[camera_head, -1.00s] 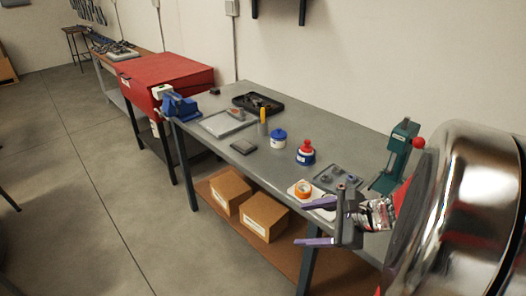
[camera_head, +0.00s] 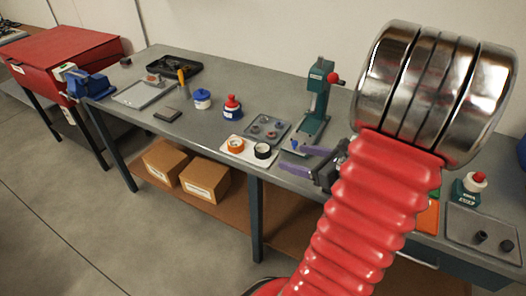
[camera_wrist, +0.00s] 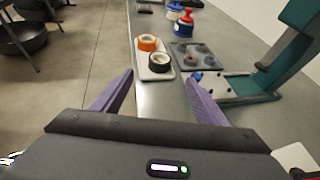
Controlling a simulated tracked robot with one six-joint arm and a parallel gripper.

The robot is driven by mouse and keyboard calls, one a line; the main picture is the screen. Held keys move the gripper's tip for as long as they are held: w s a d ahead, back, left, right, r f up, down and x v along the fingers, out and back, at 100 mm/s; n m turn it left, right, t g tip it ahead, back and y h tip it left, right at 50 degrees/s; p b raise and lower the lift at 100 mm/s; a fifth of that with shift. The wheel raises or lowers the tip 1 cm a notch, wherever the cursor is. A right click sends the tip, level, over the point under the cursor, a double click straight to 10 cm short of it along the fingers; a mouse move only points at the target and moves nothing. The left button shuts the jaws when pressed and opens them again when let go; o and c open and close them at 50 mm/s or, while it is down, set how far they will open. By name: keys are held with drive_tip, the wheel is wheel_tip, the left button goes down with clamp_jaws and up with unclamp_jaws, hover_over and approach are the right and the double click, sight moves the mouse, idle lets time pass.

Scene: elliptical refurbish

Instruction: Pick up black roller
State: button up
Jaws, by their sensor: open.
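A black roll (camera_head: 263,151), round with a pale centre, lies on a small white tray (camera_head: 248,155) near the bench's front edge. An orange roll (camera_head: 236,146) lies beside it. In the wrist view the black roll (camera_wrist: 159,63) is ahead of my gripper (camera_wrist: 160,78), between the lines of its two purple fingers, with the orange roll (camera_wrist: 147,43) behind it. My gripper (camera_head: 302,160) is open and empty, to the right of the black roll in the head view and apart from it. Two small dark cylinders (camera_head: 481,237) stand on a grey tray at the far right.
A grey parts tray (camera_head: 266,131) and a green press (camera_head: 316,98) stand close behind the rolls. A red-capped blue bottle (camera_head: 232,107) and a blue-lidded jar (camera_head: 202,98) stand left. Cardboard boxes (camera_head: 206,180) are on the lower shelf.

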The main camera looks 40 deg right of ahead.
approach(263, 148)
drive_tip(key=shift+x, duration=1.5)
drive_tip(key=shift+a+f, duration=0.15)
drive_tip(key=shift+f, duration=0.1)
drive_tip(key=shift+x, duration=2.5)
drive_tip(key=shift+r, duration=0.1)
drive_tip(key=shift+c, duration=0.2)
drive_tip(key=c, duration=1.1)
drive_tip(key=shift+r, duration=0.1)
wheel_tip(263, 148, up, 10)
